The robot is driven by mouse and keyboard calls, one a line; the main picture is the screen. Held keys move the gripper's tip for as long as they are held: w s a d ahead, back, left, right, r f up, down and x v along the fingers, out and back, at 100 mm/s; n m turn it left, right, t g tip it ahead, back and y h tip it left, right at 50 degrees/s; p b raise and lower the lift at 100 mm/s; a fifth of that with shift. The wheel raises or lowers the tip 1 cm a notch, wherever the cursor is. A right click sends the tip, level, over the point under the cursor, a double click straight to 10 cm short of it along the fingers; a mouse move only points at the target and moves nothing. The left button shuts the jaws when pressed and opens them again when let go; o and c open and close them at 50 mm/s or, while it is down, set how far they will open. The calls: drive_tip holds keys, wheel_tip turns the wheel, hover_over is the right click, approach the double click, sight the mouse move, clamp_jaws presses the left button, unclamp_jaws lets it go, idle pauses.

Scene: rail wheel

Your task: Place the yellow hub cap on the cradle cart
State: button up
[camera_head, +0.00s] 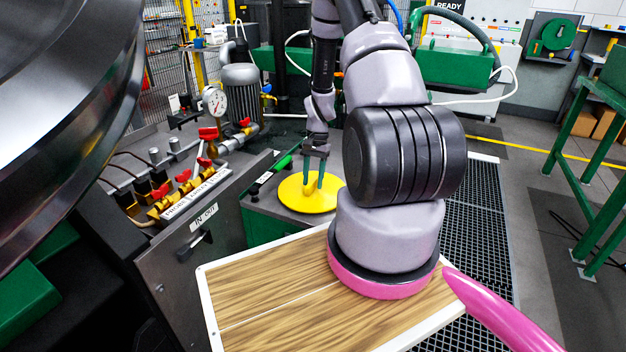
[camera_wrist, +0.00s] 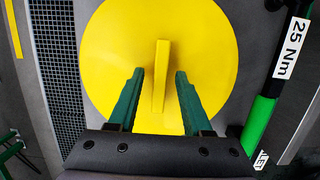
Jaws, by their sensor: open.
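The yellow hub cap (camera_head: 296,199) is a flat round disc with an upright tab handle. It lies on the grey top of a green stand in the middle of the head view and also fills the centre of the wrist view (camera_wrist: 115,45). My gripper (camera_head: 313,182) is over the disc, pointing down. In the wrist view my gripper's green fingers (camera_wrist: 159,75) are open, one on each side of the yellow tab, with gaps between. I cannot tell which thing is the cradle cart.
A torque wrench (camera_wrist: 265,115) labelled 25 Nm lies right of the disc in the wrist view. A panel with valves (camera_head: 190,190) and a gauge (camera_head: 214,100) stands left of the stand. A large shiny metal wheel (camera_head: 60,110) fills the upper left. Black floor grating lies at right.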

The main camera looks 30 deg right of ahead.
drive_tip(key=v, duration=1.2)
wheel_tip(320, 180, up, 13)
drive_tip(key=n+t, duration=0.1)
drive_tip(key=t, duration=0.1)
hover_over(316, 176)
drive_tip(key=a, duration=0.4)
drive_tip(key=s+a+r+n+t, duration=0.1)
drive_tip(key=s+a+r, duration=0.15)
drive_tip(key=r, duration=0.35)
drive_tip(key=s+a+r+n+t, duration=0.1)
drive_tip(key=s+a+r, duration=0.15)
drive_tip(key=r, duration=0.25)
drive_tip(key=s+a+r+n+t, duration=0.1)
drive_tip(key=s+a+r+t, duration=0.1)
drive_tip(key=s+r, duration=0.3)
drive_tip(key=s+a+r+n+t, duration=0.2)
drive_tip(key=s+a+r, duration=0.2)
drive_tip(key=s, duration=0.7)
wheel_tip(316, 176, up, 2)
drive_tip(key=shift+s+a+r+t, duration=0.25)
drive_tip(key=shift+s+a+t, duration=0.15)
drive_tip(key=shift+d, duration=0.1)
